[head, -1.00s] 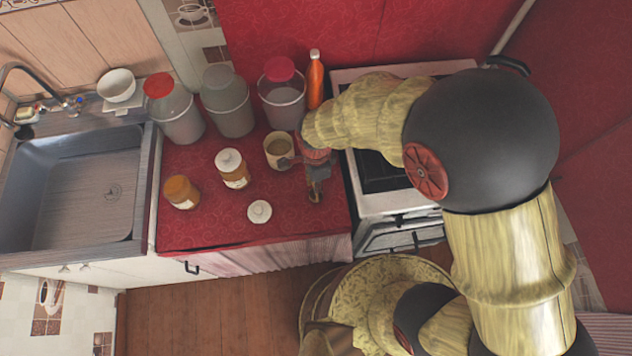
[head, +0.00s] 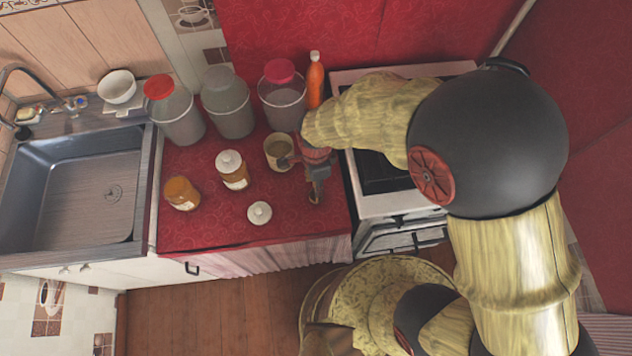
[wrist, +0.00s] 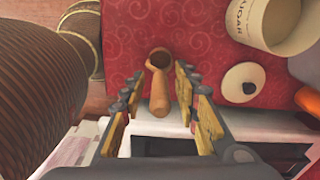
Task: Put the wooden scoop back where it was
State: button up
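The wooden scoop (wrist: 158,88) shows in the wrist view against the red cloth, close to the counter's edge. Its hollow bowl is at the top and its handle points down the picture between my fingers. My gripper (wrist: 160,95) is open around the handle, with a gap on both sides. In the head view my gripper (head: 316,190) is at the right part of the red counter, and only a small tan bit of the scoop (head: 315,199) shows at its tips. I cannot tell whether the scoop lies flat.
An open cream canister (head: 279,152) stands just left of my gripper. A pale disc with a dark knob (wrist: 243,85) lies near it. The stove (head: 385,203) is at right.

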notch_tip(320, 180, up, 11)
jog(key=shift+r+p, duration=0.1)
jog(key=shift+p, duration=0.95)
jog(key=s+d+r+n+t, duration=0.2)
jog(key=d+r+n, duration=0.4)
jog(key=d+r, duration=0.5)
jog(key=s+d+r+n+t, duration=0.3)
jog(key=s+d+r+n, duration=0.2)
jog(key=d+r, duration=0.6)
jog(key=r+n, duration=0.1)
jog(key=n, duration=0.1)
jog(key=shift+s+d+r+n+t, duration=0.3)
jog(key=shift+d+r, duration=0.05)
notch_tip(320, 180, down, 3)
jog(key=b, duration=0.3)
